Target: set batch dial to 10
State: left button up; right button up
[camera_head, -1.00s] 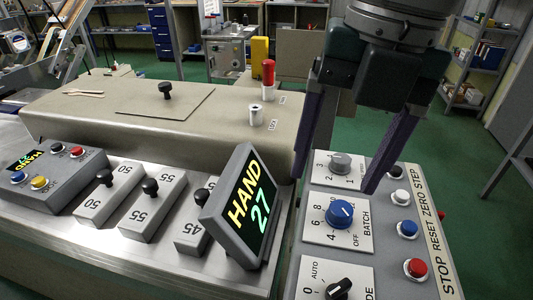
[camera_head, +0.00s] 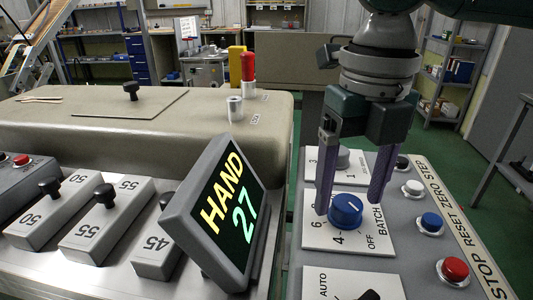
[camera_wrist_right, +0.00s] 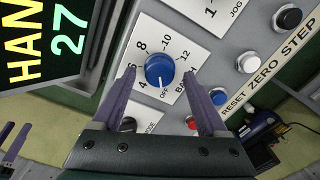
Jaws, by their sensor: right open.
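The batch dial is a round blue knob (camera_head: 346,211) on a white plate marked OFF, 4, 6 and BATCH, on the grey control panel. In the right wrist view the knob (camera_wrist_right: 159,70) is ringed by OFF, 4, 6, 8, 10 and 12. A small white mark on it seems to face OFF. My right gripper (camera_head: 349,204) is open, its purple fingers pointing down on either side of the knob. In the wrist view its fingertips (camera_wrist_right: 160,73) stand apart from the knob. Purple fingers, seemingly of my left gripper (camera_wrist_right: 14,146), show at that view's lower left edge.
A tilted display (camera_head: 225,212) reading HAND 27 stands close left of the panel. A grey knob (camera_head: 343,158) lies behind the dial and a black one (camera_head: 369,295) in front. White, blue (camera_head: 430,223) and red (camera_head: 454,270) buttons line the right side.

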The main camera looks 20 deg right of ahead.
jog(key=shift+f, duration=0.45)
grip_shut()
dwell(0.3)
